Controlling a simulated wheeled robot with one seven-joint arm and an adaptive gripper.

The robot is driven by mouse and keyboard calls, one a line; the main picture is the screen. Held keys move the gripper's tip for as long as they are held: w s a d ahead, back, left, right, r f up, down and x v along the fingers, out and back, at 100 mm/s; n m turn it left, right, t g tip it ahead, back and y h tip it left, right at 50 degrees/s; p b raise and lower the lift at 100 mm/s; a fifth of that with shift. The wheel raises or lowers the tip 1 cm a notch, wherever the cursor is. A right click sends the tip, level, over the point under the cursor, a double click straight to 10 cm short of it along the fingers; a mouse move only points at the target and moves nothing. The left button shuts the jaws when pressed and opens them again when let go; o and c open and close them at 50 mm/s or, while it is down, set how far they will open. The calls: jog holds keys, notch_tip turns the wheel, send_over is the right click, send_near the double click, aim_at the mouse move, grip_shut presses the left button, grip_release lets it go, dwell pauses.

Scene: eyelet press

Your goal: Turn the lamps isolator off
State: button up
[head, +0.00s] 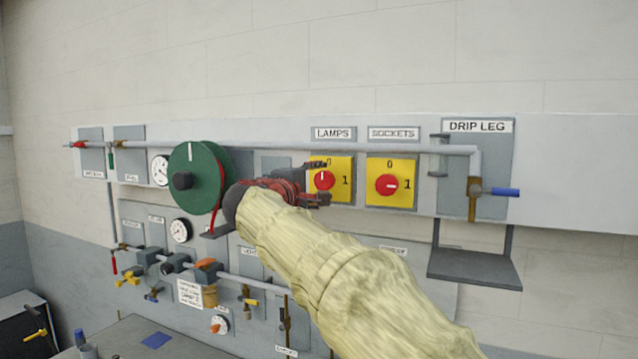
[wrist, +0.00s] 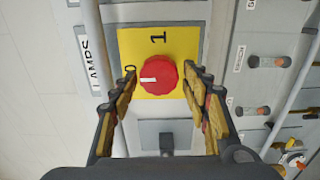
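The lamps isolator is a yellow plate (head: 343,168) with a red round knob (head: 324,180), under the LAMPS label (head: 333,133). The knob's white mark points up at 0 in the head view. In the wrist view, the knob (wrist: 158,76) has its mark pointing left, towards the 0; the 1 is at the top. My gripper (head: 319,182) is open in front of the plate. In the wrist view, my gripper's fingers (wrist: 160,80) stand apart on either side of the knob, with gaps visible. Whether the fingertips reach past the knob's face is hard to tell.
The sockets isolator (head: 391,183) is close on the right, its mark towards 1. A green hose reel (head: 194,178) is left of my gripper. A grey pipe (head: 420,149) runs above the isolators. A blue-handled valve (head: 497,191) and shelf (head: 474,266) are further right.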

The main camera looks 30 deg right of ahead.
jog(key=shift+o, duration=0.4)
jog(key=shift+s, duration=0.1)
jog(key=v, duration=1.2)
